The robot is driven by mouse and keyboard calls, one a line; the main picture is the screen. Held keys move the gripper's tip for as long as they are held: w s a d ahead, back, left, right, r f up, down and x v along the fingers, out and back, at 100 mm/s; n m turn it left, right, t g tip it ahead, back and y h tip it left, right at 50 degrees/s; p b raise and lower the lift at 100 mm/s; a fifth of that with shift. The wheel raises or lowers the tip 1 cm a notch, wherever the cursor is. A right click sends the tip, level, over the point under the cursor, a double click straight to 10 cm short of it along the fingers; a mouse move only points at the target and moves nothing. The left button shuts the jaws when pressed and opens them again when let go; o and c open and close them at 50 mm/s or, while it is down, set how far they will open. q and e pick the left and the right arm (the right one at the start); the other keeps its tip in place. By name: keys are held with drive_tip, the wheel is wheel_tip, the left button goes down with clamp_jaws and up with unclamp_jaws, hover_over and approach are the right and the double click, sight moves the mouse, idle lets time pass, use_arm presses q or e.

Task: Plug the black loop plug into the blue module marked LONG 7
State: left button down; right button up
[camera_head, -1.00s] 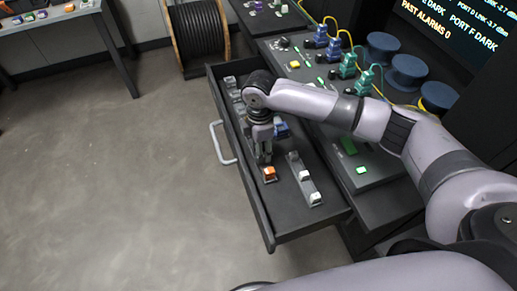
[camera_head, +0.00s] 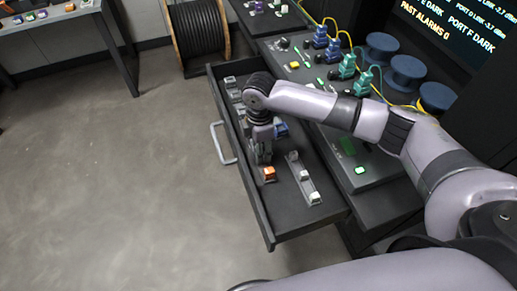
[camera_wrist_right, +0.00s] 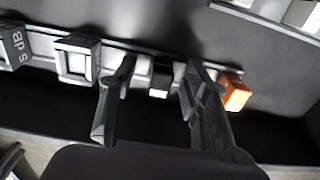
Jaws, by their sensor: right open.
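My right gripper (camera_head: 262,158) points down into the open drawer, just behind the orange piece. In the right wrist view my right gripper (camera_wrist_right: 160,68) is open, its two fingers on either side of a small white and dark piece (camera_wrist_right: 159,82) in the row. A blue piece (camera_head: 283,130) lies in the drawer, partly behind the gripper. Two blue modules (camera_head: 320,37) stand on the bench panel. No LONG 7 marking is readable. My left gripper is not in view.
The drawer (camera_head: 258,207) also holds an orange piece (camera_head: 269,174), a grey strip with white pieces (camera_head: 304,180) and a plug marked 5 dB (camera_wrist_right: 14,48). Green modules (camera_head: 347,66) with yellow cables and blue spools (camera_head: 407,72) stand on the bench.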

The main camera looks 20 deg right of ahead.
drive_tip(key=shift+c, duration=0.4)
clamp_jaws()
idle(0.4)
drive_tip(key=shift+r, duration=0.15)
idle(0.3)
drive_tip(key=shift+r+p, duration=2.9)
drive_tip(key=shift+p, duration=0.85)
